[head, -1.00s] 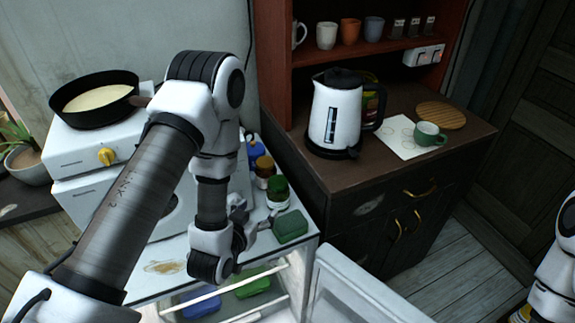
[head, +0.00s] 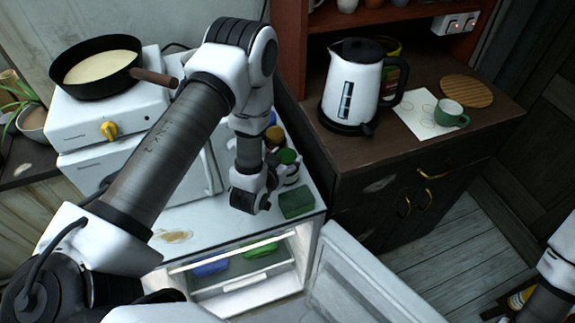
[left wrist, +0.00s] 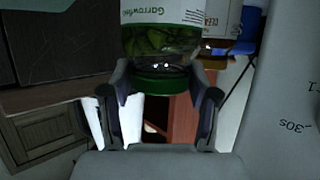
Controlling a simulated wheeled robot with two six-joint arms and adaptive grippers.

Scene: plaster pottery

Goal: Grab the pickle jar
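The pickle jar (head: 292,172) has a green lid and stands on the white fridge top, partly hidden by my left gripper. In the left wrist view the jar (left wrist: 158,42) appears upside down, with pickles behind glass, a white label and its green lid (left wrist: 162,84). My left gripper (left wrist: 160,72) is open, one finger on each side of the lid and lower glass; whether either finger touches is not clear. In the head view my left gripper (head: 276,178) is right beside the jar, largely hidden by its wrist. My right gripper is not in view.
The fridge door (head: 360,285) hangs open. A kettle (head: 352,88) stands on the cabinet.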

